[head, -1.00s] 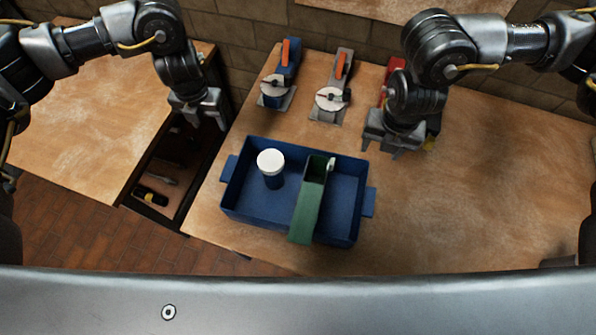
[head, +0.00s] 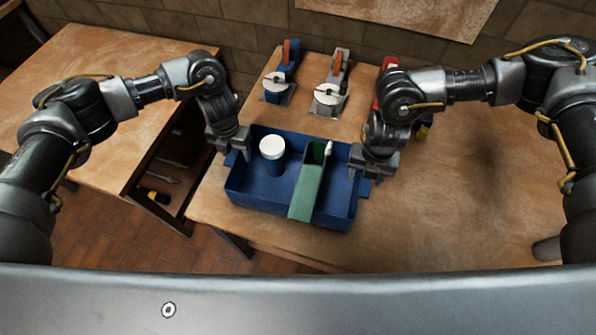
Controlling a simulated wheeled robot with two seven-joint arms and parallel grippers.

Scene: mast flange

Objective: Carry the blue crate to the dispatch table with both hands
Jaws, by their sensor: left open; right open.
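The blue crate (head: 270,205) sits on the wooden table near its front left edge. Inside it stand a blue jar with a white lid (head: 272,148) on the left and a long green divider or holder (head: 307,190) with a small white item at its far end. My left gripper (head: 236,157) is open at the crate's left end, over the left handle, which it mostly hides. My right gripper (head: 363,172) is open at the crate's right end, hiding most of the right handle. I cannot tell whether the fingers touch the handles.
Two clamp-like tools, one blue (head: 281,80) and one grey (head: 331,88), stand behind the crate. A red object (head: 388,70) is partly hidden behind my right arm. The table (head: 480,170) is clear to the right. Another wooden table (head: 90,80) stands left, across a gap.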

